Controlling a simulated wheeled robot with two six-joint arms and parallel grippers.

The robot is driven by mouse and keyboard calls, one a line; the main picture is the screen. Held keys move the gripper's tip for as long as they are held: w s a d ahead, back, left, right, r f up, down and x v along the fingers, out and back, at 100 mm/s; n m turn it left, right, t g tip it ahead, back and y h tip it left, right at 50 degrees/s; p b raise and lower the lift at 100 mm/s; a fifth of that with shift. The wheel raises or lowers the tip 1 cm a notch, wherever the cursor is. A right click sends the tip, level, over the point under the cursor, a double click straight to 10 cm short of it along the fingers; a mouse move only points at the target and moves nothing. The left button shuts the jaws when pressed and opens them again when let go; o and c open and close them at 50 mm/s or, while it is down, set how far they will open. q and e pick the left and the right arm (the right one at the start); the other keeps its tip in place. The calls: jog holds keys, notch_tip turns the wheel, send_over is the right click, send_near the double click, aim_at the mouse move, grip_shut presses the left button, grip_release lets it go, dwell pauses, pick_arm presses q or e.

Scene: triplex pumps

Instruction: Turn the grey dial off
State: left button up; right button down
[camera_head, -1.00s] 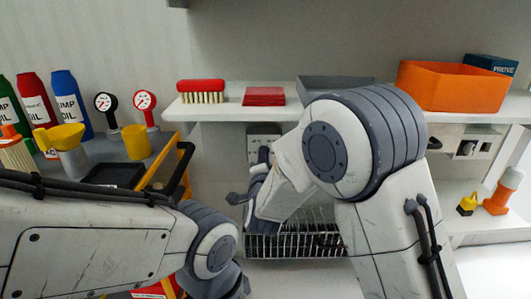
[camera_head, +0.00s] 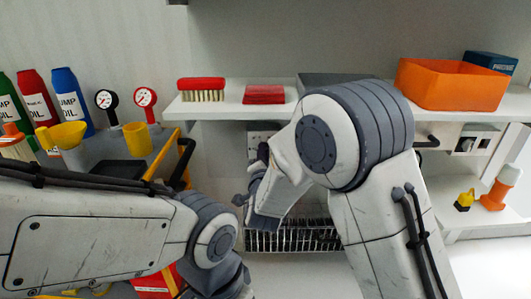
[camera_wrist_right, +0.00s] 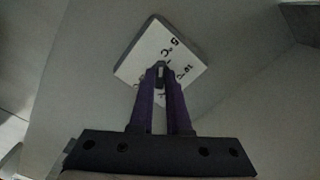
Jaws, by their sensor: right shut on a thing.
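The grey dial (camera_wrist_right: 160,69) sits at the middle of a white square plate (camera_wrist_right: 149,52) with black markings, turned like a diamond in the right wrist view. My right gripper (camera_wrist_right: 161,78) has its two purple fingers close together on the dial and hides most of it. The markings are hard to read, so I cannot tell the dial's setting. In the head view my right arm reaches under the shelf toward a pale wall panel (camera_head: 255,136) and hides the dial. My left arm comes in from the left, low, and its gripper is out of the picture.
A wire basket (camera_head: 290,236) lies below. A trolley with bottles and gauges stands left.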

jog(key=c, duration=0.9)
grip_release()
jog(key=shift+s+p, duration=1.65)
jog(key=shift+s, duration=3.6)
